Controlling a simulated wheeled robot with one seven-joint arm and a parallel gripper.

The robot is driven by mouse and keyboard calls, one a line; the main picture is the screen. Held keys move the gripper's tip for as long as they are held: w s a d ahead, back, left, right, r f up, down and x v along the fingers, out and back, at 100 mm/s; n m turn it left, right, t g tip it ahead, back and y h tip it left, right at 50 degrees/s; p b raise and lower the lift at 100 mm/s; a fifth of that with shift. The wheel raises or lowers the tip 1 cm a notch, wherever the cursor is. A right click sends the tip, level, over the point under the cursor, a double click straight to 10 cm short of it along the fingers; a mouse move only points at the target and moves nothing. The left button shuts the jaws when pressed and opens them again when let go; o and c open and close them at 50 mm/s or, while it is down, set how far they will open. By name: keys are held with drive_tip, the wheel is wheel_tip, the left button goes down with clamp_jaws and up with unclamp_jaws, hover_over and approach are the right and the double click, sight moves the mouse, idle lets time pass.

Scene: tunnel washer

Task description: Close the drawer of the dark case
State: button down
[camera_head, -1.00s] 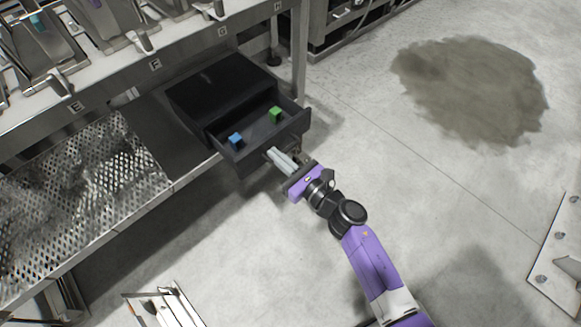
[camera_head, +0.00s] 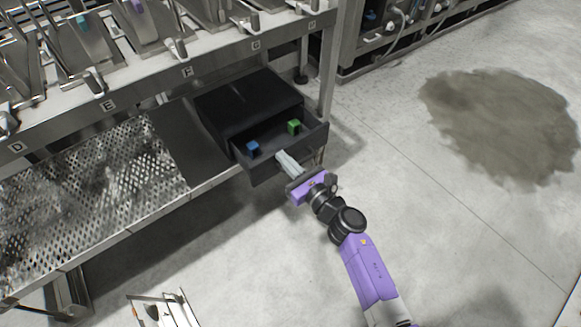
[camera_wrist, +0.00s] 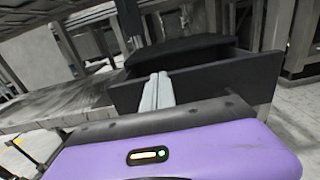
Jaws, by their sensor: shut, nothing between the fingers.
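The dark case (camera_head: 250,98) is a black box on the lower shelf of the metal rack. Its drawer (camera_head: 288,158) is partly out towards me, with a blue block (camera_head: 253,147) and a green block (camera_head: 294,127) inside. My gripper (camera_head: 280,155) is shut and empty, its pale fingers together pointing at the middle of the drawer front. In the wrist view the fingertips (camera_wrist: 158,77) overlap the upper part of the drawer front (camera_wrist: 215,80). They look at or very near the panel; contact cannot be told for certain.
A perforated metal shelf (camera_head: 95,195) lies left of the case. A rack post (camera_head: 328,70) stands right of it. A metal object (camera_head: 165,308) stands at the lower left.

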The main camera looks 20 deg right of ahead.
drive_tip(key=b, duration=0.5)
approach(253, 125)
drive_tip(key=x, duration=0.5)
drive_tip(key=shift+w+f, duration=0.25)
drive_tip(key=shift+f, duration=0.05)
drive_tip(key=shift+w+a+r, duration=0.1)
drive_tip(key=shift+w+r, duration=0.15)
drive_tip(key=shift+r, duration=0.05)
